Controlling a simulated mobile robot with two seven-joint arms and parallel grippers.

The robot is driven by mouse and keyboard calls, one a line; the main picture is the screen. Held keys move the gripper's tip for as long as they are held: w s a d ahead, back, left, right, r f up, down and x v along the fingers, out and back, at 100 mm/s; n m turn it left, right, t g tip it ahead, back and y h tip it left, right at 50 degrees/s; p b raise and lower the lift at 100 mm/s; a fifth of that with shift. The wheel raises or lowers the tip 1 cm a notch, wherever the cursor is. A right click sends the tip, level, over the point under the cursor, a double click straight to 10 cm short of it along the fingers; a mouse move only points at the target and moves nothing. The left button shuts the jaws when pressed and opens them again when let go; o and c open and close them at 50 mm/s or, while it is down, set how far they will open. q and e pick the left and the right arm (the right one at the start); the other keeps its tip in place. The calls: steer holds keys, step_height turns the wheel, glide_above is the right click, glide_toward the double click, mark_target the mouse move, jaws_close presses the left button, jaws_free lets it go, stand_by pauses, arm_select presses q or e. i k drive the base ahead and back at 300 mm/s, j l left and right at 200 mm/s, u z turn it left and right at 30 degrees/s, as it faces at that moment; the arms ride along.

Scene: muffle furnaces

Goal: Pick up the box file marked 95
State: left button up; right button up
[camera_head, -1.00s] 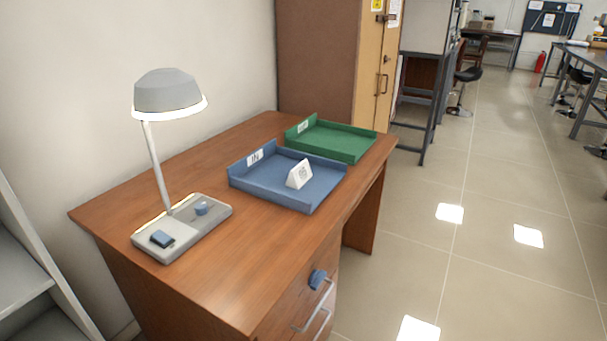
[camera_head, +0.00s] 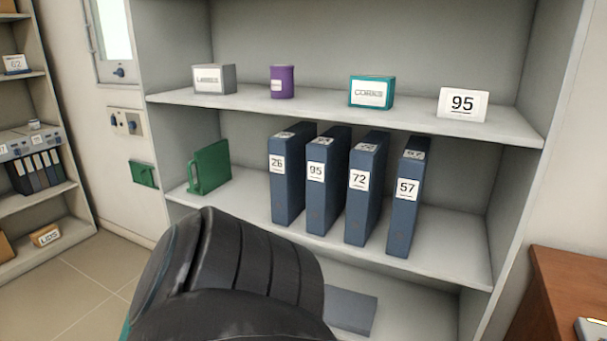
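The box file marked 95 (camera_head: 318,202) is blue with a white label and stands upright on the middle shelf. It is second from the left in a row, between the box file marked 26 (camera_head: 282,195) and the box file marked 72 (camera_head: 360,208). The box file marked 57 (camera_head: 403,215) stands at the right end. Neither gripper is in view.
A dark arm part of mine fills the lower middle. A green bookend (camera_head: 210,167) stands left of the files. The upper shelf (camera_head: 330,108) holds a grey box (camera_head: 214,79), a purple can (camera_head: 282,82) and a teal box (camera_head: 371,92). A wooden desk (camera_head: 562,298) is at lower right.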

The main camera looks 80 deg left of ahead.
mark_target(328, 154)
steer(key=j+u, duration=0.1)
steer(key=u, duration=2.1)
